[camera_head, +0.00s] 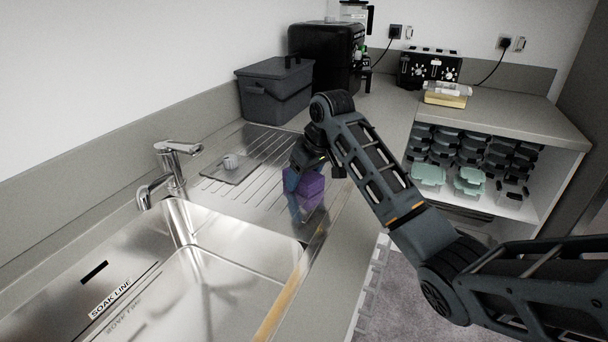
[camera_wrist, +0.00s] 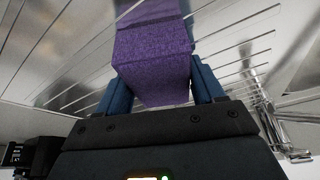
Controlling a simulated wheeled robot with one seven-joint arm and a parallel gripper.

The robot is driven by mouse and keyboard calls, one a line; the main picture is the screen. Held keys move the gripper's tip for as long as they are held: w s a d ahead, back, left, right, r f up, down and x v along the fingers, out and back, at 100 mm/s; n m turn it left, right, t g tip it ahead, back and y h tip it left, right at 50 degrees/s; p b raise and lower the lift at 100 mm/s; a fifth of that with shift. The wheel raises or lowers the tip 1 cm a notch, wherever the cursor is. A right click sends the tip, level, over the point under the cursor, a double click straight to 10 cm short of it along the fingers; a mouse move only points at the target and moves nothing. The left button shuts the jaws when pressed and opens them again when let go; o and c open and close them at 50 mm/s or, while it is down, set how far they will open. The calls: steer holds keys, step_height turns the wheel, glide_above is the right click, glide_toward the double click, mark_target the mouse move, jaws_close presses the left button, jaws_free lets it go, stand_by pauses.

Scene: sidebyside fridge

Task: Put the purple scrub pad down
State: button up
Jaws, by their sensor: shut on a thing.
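The purple scrub pad (camera_head: 308,184) is a block at the end of my arm, over the right part of the metal draining board (camera_head: 256,196). My gripper (camera_head: 298,182) is shut on the pad. In the wrist view the pad (camera_wrist: 153,62) sits between the two blue fingers of my gripper (camera_wrist: 158,88), with the ridged board behind it. A purple reflection shows in the shiny metal under the pad. I cannot tell whether the pad touches the board or hangs just above it.
The sink basin (camera_head: 190,285) lies in front, with a tap (camera_head: 172,165) on its left edge. A small grey item on a dark tray (camera_head: 229,167) lies on the board. A grey bin (camera_head: 275,92), black appliance (camera_head: 327,58) and toaster (camera_head: 430,67) stand behind. Bare ridged board lies left of the pad.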

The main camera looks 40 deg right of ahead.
steer(key=o, duration=1)
steer(key=v, duration=1.2)
steer(key=shift+s, duration=0.1)
